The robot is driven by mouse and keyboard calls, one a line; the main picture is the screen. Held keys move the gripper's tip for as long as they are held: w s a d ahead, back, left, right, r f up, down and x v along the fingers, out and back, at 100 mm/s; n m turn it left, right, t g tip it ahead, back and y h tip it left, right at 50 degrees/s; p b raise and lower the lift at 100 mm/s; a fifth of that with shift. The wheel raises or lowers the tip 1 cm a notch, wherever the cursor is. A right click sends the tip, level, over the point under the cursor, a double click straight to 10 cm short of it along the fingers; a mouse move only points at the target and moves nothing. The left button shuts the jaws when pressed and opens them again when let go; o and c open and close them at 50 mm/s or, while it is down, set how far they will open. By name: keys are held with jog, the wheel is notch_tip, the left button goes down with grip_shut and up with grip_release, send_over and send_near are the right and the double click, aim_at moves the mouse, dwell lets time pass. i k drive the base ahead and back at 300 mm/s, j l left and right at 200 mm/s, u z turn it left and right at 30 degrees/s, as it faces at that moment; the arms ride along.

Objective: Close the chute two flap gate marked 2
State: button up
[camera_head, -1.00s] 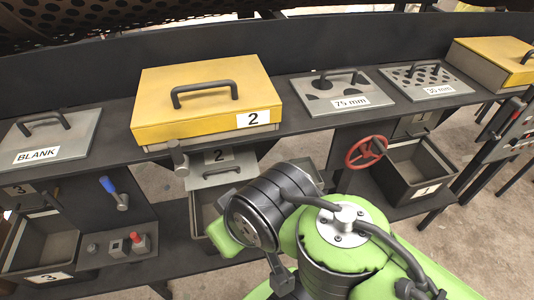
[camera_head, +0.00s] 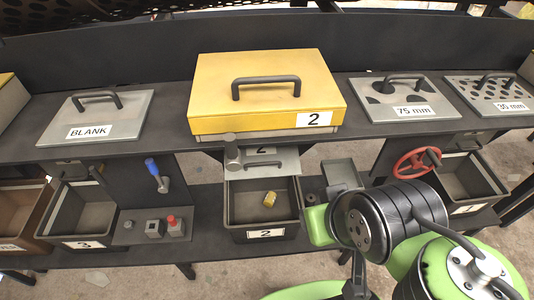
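The chute two flap gate (camera_head: 285,158) is a grey plate with a dark bar handle and a 2 label, under the table edge just above the bin marked 2. A dark cylindrical knob (camera_head: 232,150) stands at its upper left. I cannot tell from this angle how far the flap stands open. The bin marked 2 (camera_head: 263,222) is below it and holds a small yellow piece (camera_head: 269,199). My green and black arm links fill the lower right, right of that bin. My gripper's fingertips cannot be made out.
A yellow box lid marked 2 (camera_head: 262,85) sits on the table (camera_head: 170,120) above. A BLANK plate (camera_head: 97,115) is at left, a 75 mm plate (camera_head: 405,105) at right. A blue lever (camera_head: 153,169), buttons and bin 3 (camera_head: 83,220) are lower left. A red wheel (camera_head: 411,164) stands near my arm.

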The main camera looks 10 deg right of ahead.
aim_at(262, 152)
jog(key=i+j+u, duration=0.25)
jog(key=j+u, duration=0.25)
jog(key=j, duration=0.2)
jog(key=i+j+u, duration=0.25)
